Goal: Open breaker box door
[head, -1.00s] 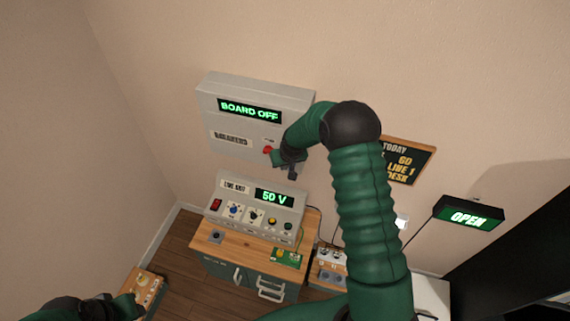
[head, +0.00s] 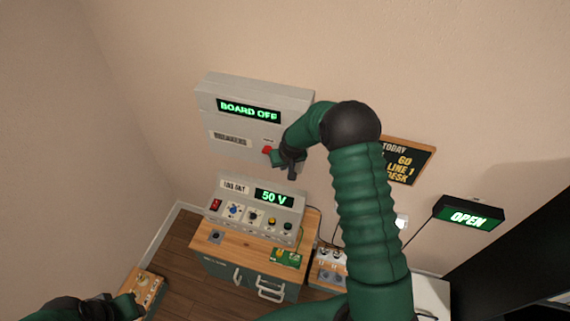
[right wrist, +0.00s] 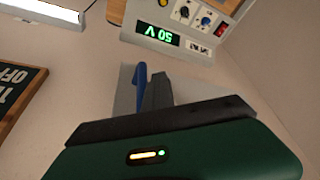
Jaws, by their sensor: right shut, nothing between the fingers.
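The breaker box (head: 210,100) is a pale grey wall box with a lit green BOARD OFF display. Its door looks shut. A red part (head: 267,150) shows low on the right of its front. My right gripper (head: 284,165) is at the box's lower right, beside the red part. I cannot tell whether they touch. The right wrist view shows its fingers (right wrist: 150,85) together, with nothing between them. My left gripper (head: 120,303) is at the lower left, away from the box, its fingers unclear.
A grey console (head: 258,213) reading 50 V stands below the box on a wooden-topped cabinet (head: 222,252). A small wooden-topped stand (head: 147,288) is by my left gripper. A dark sign (head: 410,162) and a lit OPEN sign (head: 468,217) are to the right. The wall left of the box is clear.

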